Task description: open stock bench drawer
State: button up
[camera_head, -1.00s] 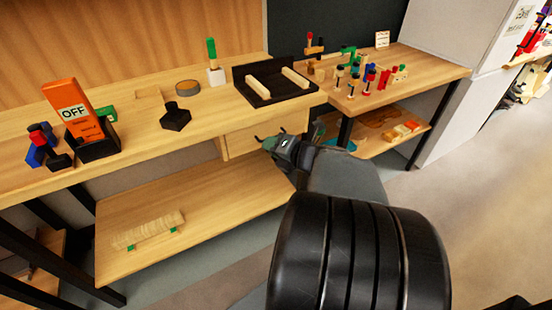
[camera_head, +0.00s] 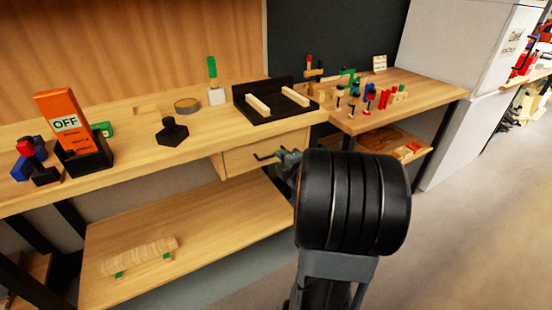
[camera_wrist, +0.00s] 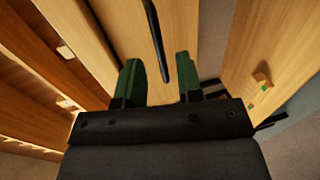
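The wooden stock bench drawer (camera_head: 240,160) sits under the bench top, below the black tray; it looks closed. Its dark bar handle (camera_wrist: 154,35) shows in the wrist view, with its near end between my two green fingers. My gripper (camera_head: 276,157) is at the drawer front in the head view, partly hidden by my arm. In the wrist view my gripper (camera_wrist: 159,66) is open, with a gap on both sides of the handle. I cannot tell whether the fingertips are level with the handle in depth.
The bench top (camera_head: 130,148) carries an orange OFF box (camera_head: 64,122), a dark hexagonal knob (camera_head: 171,132) and a black tray (camera_head: 277,113). A lower shelf (camera_head: 205,225) lies beneath. A side table (camera_head: 425,94) with small tools stands at right. The floor at right is clear.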

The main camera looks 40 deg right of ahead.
jog(key=shift+b+x, duration=0.5)
jog(key=shift+x, duration=1.85)
jog(key=shift+c, duration=0.5)
grip_shut()
